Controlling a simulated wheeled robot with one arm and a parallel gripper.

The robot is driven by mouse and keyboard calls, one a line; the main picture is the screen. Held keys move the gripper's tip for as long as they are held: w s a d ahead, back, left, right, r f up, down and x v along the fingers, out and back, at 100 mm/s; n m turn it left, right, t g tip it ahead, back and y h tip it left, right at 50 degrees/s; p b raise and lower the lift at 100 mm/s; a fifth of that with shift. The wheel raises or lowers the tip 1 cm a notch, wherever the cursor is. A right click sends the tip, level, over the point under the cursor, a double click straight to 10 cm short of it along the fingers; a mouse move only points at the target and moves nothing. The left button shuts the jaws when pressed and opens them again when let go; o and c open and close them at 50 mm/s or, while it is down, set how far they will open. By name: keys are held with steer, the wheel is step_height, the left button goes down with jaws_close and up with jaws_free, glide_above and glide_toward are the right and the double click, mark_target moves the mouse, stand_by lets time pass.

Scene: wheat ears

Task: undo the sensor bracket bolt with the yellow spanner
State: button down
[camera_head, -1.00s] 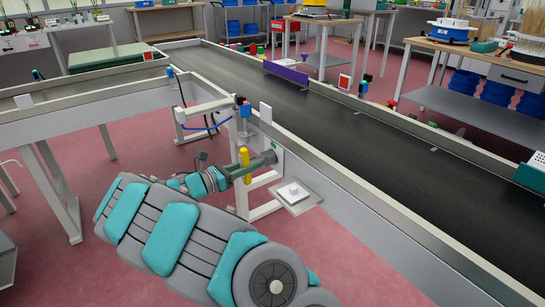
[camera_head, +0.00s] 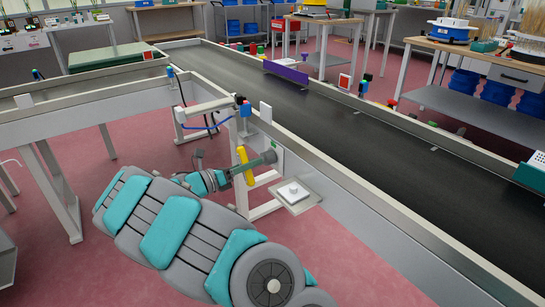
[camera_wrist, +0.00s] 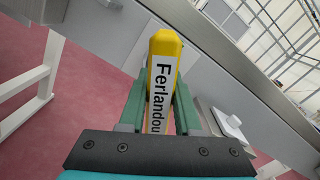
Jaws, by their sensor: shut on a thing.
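The yellow spanner (camera_head: 245,168) is at the side of the conveyor, and its yellow handle is tilted in the head view. In the wrist view its handle (camera_wrist: 166,50), with a white label, stands between the green fingers of my gripper (camera_wrist: 165,92), which is shut on it.
The conveyor (camera_head: 360,130) runs diagonally behind the spanner, its side wall close by. A small plate with a white block (camera_head: 292,191) sticks out to the right of my gripper. A blue sensor-like part (camera_head: 245,110) is above.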

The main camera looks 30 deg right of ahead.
steer(key=shift+n, duration=0.3)
steer(key=shift+n, duration=0.8)
steer(key=shift+a, duration=0.15)
steer(key=shift+a, duration=1.6)
steer(key=a, duration=0.4)
